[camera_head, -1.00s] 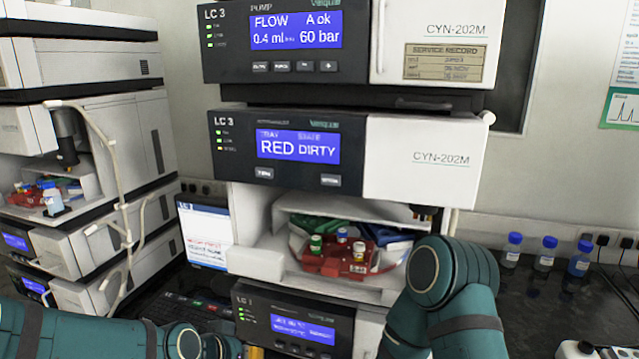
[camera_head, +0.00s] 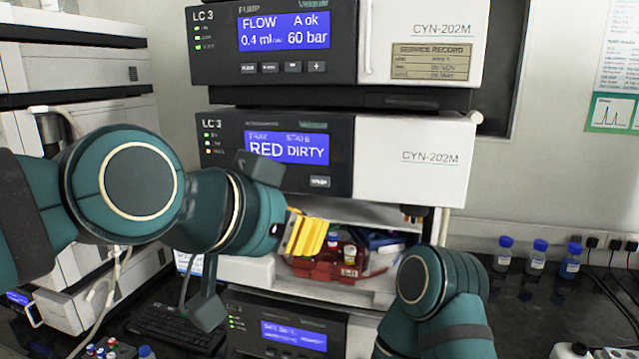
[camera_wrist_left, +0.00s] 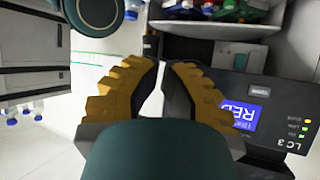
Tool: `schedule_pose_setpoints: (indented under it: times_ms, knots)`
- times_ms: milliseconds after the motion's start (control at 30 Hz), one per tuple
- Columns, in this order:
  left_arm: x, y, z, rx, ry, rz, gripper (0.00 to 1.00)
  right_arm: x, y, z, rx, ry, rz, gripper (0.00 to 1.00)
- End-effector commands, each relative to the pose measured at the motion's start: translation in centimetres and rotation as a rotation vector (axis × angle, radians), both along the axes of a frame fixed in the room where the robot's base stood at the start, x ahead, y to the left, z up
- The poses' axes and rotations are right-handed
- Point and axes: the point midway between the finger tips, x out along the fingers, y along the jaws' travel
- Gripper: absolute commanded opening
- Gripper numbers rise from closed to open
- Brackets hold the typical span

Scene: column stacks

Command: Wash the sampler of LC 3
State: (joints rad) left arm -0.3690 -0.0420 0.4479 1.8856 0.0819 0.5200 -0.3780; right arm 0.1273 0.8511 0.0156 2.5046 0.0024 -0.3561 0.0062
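The LC 3 sampler unit (camera_head: 410,160) is the middle module, with a blue screen (camera_head: 288,149) reading RED and DIRTY. Its right-hand button (camera_head: 319,182) shows below the screen; the left-hand one is hidden behind my left arm. In the left wrist view the screen (camera_wrist_left: 238,116) appears upside down, with one button (camera_wrist_left: 259,91) clear. My left gripper (camera_head: 308,236), with yellow fingers, is in front of the sampler, below the screen and apart from the buttons. Its fingertips (camera_wrist_left: 165,66) have a narrow empty gap between them. My right gripper is out of view.
A red vial tray (camera_head: 330,266) sits in the open bay under the sampler, partly behind my left gripper. The pump module (camera_head: 420,45) is above. Blue-capped bottles (camera_head: 538,256) stand on the right bench. Another instrument stack (camera_head: 75,65) is at left.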

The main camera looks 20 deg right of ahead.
Motion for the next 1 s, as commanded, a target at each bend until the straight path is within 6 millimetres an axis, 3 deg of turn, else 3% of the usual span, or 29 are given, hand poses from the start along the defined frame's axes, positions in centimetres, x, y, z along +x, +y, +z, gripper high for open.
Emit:
schedule_pose_setpoints:
  times_ms: [467,1000]
  knots:
    - [-0.1,-0.2,0.4,0.0,-0.006,-0.005,0.0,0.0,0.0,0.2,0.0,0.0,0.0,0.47]
    - [4.9,-3.6,0.6,0.0,-0.004,-0.006,0.0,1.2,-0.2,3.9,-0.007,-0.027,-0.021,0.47]
